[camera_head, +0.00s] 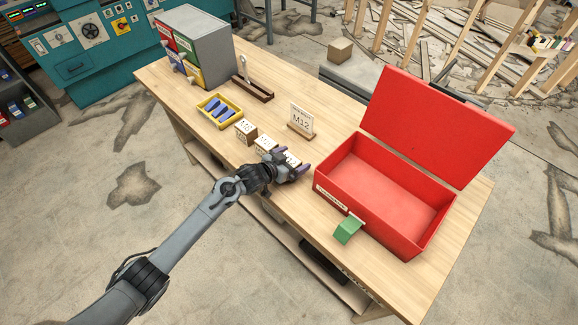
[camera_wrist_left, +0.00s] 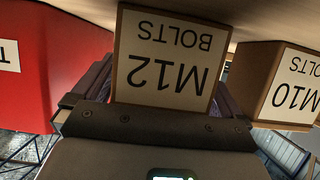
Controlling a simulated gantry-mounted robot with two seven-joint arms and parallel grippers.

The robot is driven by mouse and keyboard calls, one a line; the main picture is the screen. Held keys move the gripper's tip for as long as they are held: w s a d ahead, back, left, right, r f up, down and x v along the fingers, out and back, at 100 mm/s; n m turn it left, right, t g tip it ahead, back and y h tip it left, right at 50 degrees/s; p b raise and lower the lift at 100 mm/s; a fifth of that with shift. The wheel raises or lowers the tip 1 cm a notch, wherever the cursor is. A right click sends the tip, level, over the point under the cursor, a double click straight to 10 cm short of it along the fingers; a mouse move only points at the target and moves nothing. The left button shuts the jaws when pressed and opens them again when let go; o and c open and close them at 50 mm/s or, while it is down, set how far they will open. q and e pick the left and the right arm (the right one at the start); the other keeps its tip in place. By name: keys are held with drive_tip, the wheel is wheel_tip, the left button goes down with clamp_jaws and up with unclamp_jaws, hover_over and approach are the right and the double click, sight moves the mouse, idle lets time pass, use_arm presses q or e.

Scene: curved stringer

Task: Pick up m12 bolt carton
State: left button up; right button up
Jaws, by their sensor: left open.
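The M12 bolt carton (camera_wrist_left: 165,65) is a small tan box with a white label. It stands in the middle of the left wrist view, upside down in that picture, between the two fingers. In the head view only part of the carton (camera_head: 293,159) shows behind my left gripper (camera_head: 291,165). The left gripper is open, with one finger on each side of the carton; I cannot tell whether they touch it. My right gripper is not in view.
The M10 carton (camera_wrist_left: 287,85) stands close beside, with another carton (camera_head: 245,132) farther left. An M12 sign (camera_head: 301,120) stands behind. An open red box (camera_head: 330,196) is to the right, a yellow tray (camera_head: 211,119) to the left.

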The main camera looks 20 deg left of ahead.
use_arm(q)
drive_tip(key=shift+c, duration=0.2)
drive_tip(key=c, duration=0.9)
drive_tip(key=shift+r, duration=0.1)
drive_tip(key=shift+c, duration=1.1)
drive_tip(key=shift+r, duration=0.1)
